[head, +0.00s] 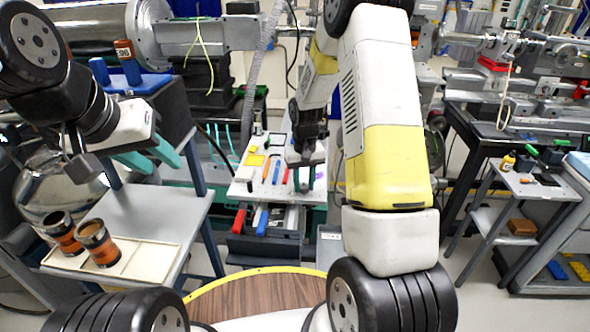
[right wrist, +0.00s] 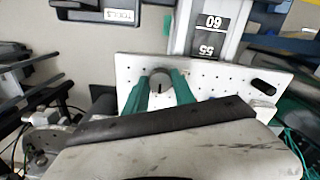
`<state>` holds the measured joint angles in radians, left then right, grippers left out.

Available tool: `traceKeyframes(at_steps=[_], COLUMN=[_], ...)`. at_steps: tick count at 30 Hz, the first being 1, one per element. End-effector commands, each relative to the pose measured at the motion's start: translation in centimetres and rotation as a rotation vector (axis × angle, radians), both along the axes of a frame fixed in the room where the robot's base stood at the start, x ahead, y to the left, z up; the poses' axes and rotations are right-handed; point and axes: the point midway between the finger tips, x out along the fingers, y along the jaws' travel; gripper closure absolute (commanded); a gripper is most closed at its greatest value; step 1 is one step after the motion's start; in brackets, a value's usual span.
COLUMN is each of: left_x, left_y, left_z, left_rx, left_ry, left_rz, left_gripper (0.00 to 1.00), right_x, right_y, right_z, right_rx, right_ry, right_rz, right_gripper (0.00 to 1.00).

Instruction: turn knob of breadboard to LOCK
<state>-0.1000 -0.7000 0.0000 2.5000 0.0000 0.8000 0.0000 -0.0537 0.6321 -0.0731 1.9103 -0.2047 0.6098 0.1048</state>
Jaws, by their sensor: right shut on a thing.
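In the right wrist view the breadboard (right wrist: 218,75) is a pale plate with rows of small holes and a dark slot at its right end. Its round grey knob (right wrist: 160,81) sits between the green fingers of my right gripper (right wrist: 162,90), which is shut on it. A dark mark shows on the knob's face; no LOCK lettering is readable. In the head view my right gripper (head: 304,178) is low in the middle, and the knob cannot be made out there. My left gripper (head: 150,158) is open and empty at the left, its green fingers apart above a grey table.
A scale strip (right wrist: 210,30) marked 60 and 55 stands beside the breadboard. Two brown-orange jars (head: 98,243) stand in a cream tray (head: 150,262). A small side table (head: 530,180) stands at the right.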

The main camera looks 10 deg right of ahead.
Motion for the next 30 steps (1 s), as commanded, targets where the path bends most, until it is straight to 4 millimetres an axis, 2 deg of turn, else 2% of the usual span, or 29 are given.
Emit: traceKeyframes(at_steps=[18,19,21,22,30], left_x=[0.00,0.00,0.00,0.00,0.00], left_y=[0.00,0.00,0.00,0.00,0.00], left_z=[0.00,0.00,0.00,0.00,0.00], left_rx=[0.000,0.000,0.000,0.000,0.000], left_ry=[0.000,0.000,0.000,0.000,0.000], left_rz=[0.000,0.000,0.000,0.000,0.000], left_gripper=[0.63,0.63,0.63,0.63,0.63], right_x=[0.10,0.10,0.09,0.08,0.03], right_y=[0.00,0.00,0.00,-0.01,0.00], right_z=[0.08,0.08,0.07,0.06,0.03], right_rx=[0.000,0.000,0.000,0.000,0.000], right_ry=[-0.003,-0.003,-0.002,-0.002,-0.001], right_rz=[-0.042,-0.041,-0.041,-0.041,-0.040], right_gripper=[1.00,0.65,0.51,0.47,0.47])
